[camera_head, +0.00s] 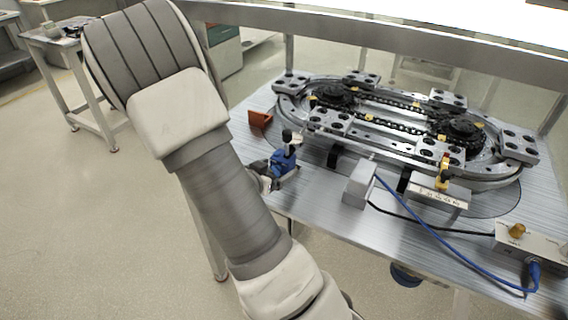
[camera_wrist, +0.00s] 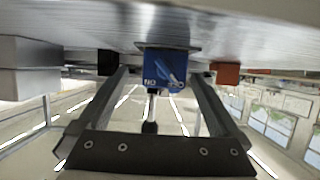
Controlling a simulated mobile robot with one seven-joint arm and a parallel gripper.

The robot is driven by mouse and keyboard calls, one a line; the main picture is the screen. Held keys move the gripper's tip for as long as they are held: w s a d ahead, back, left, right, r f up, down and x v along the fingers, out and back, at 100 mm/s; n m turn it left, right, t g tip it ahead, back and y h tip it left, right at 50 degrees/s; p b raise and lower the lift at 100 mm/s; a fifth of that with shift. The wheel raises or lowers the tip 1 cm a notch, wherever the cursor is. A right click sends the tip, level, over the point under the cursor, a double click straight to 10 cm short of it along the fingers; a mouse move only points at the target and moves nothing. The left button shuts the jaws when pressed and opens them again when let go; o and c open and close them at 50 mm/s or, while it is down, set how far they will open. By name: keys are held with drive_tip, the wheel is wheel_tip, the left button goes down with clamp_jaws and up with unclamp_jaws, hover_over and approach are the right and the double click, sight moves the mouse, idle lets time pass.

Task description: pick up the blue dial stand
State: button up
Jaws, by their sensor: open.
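The blue dial stand (camera_head: 284,162) stands upright near the left front edge of the metal table, with a black knob on top. In the wrist view, which is upside down, the blue dial stand (camera_wrist: 166,66) shows between my two fingers, its pale rod and black knob reaching toward my palm. My gripper (camera_wrist: 160,76) is open, with one finger to each side of the stand and a gap visible on both sides. In the head view, my gripper (camera_head: 263,177) is partly hidden by my arm, close to the stand's left side.
An orange-brown bracket (camera_head: 260,121) stands behind the stand, and a grey box (camera_head: 359,185) stands to its right. The ring track (camera_head: 400,125) fills the table's middle. A blue cable (camera_head: 430,230) runs across the front right. Open floor (camera_head: 90,220) lies left of the table.

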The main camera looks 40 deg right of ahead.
drive_tip(key=shift+w+b+x, duration=0.1)
drive_tip(key=shift+b+x, duration=0.35)
drive_tip(key=shift+x, duration=0.9)
drive_tip(key=shift+w+b+x, duration=0.15)
drive_tip(key=shift+b+x, duration=0.3)
drive_tip(key=shift+x, duration=0.95)
drive_tip(key=shift+a+r, duration=0.1)
drive_tip(key=shift+a, duration=0.05)
clamp_jaws()
drive_tip(key=shift+r, duration=0.15)
